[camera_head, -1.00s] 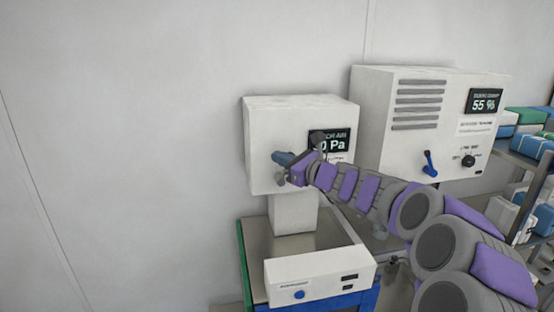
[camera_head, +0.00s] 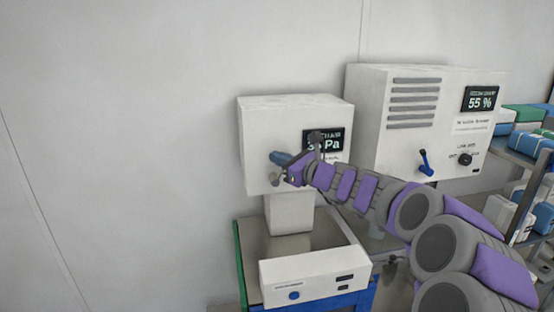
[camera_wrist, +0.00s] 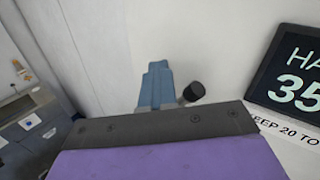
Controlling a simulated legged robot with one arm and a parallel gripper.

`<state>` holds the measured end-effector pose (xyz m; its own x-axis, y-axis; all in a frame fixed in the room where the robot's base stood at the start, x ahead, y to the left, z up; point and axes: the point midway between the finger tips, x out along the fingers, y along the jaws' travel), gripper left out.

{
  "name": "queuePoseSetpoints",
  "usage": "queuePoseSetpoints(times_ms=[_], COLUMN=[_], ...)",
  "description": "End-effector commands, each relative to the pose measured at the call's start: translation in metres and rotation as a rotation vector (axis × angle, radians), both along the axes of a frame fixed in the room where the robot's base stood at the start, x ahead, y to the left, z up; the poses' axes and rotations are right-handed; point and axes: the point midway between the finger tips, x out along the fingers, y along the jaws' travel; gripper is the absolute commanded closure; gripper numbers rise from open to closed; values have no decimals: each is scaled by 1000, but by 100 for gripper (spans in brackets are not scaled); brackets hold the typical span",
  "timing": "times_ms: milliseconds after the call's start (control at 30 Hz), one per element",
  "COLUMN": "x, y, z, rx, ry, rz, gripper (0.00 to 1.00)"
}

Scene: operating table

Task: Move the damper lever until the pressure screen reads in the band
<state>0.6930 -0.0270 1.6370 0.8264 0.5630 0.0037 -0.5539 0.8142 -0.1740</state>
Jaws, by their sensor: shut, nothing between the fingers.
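The pressure screen (camera_head: 335,143) is on the front of a white box (camera_head: 262,125), partly hidden by my arm in the head view. In the wrist view the screen (camera_wrist: 296,82) shows "35", cut off at the right edge. A label (camera_wrist: 291,128) below it reads "EEP 20 TO", also cut off. The blue damper lever (camera_head: 280,158) sticks out at the box front, left of the screen. It also shows in the wrist view (camera_wrist: 155,85), with a black knob beside it. My gripper (camera_head: 289,172) is shut and empty, right at the lever; contact is unclear.
A larger white box (camera_head: 367,105) at the right has a "55 %" screen, a blue lever and a black dial. A low white unit (camera_head: 314,277) sits on the table below. Shelves with packs (camera_head: 530,147) stand at far right. The wall at left is bare.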

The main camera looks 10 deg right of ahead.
Motion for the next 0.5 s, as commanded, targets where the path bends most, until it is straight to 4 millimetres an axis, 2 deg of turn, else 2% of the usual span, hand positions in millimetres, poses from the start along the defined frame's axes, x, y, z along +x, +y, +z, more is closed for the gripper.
queuePoseSetpoints(times_ms=[133, 300, 500], x=[0, 0, 0], y=[9, 15, 6], z=[0, 1, 0], rx=[-5, -8, -3], ry=[1, 1, 0], rz=[2, 3, 3], gripper=[98, 81, 62])
